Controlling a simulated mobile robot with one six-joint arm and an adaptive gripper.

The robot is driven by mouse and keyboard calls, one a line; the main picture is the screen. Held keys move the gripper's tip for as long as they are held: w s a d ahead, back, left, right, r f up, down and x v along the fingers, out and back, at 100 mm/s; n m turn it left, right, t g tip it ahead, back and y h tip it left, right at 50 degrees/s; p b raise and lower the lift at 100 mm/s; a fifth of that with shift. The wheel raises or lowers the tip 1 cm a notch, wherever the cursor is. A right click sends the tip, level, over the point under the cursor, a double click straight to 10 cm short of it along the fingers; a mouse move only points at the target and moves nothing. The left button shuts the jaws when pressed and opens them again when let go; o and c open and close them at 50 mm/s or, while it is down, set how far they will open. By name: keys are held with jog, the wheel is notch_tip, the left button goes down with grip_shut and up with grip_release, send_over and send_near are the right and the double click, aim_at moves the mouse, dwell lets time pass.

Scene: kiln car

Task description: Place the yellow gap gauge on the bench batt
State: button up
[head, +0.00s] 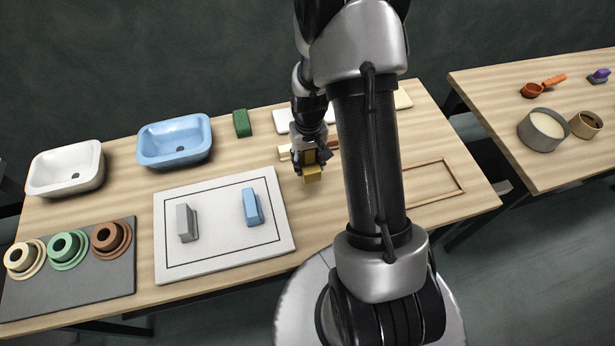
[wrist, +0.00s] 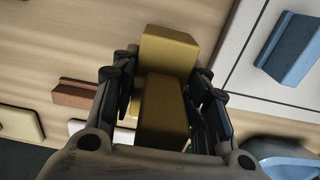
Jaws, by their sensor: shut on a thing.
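The yellow gap gauge (head: 312,174) is in my gripper (head: 312,158), to the right of the pale batt. In the wrist view the gauge (wrist: 168,52) shows as a stepped yellow block between the two dark fingers of my gripper (wrist: 162,90). The fingers are shut on it. I cannot tell how high it is above the wood. The bench batt (head: 215,197), a pale slab with a dark outline, bears a grey gauge (head: 186,222) and a blue gauge (head: 252,207). Both stand apart inside the outline. The batt's edge also shows in the wrist view (wrist: 236,72).
A white basin (head: 66,166), a blue basin (head: 175,140) and a green block (head: 242,123) stand behind the batt. A dark mat (head: 70,285) with several ringed pieces lies left. A thin wooden frame (head: 440,164) lies right.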

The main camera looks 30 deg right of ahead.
notch_tip(320, 180, down, 7)
jog(key=shift+w+f+b, duration=0.1)
jog(key=shift+f+b, duration=0.05)
jog(key=shift+b, duration=0.65)
jog(key=o, duration=0.9)
jog(key=shift+f, duration=0.15)
jog(key=o, duration=0.4)
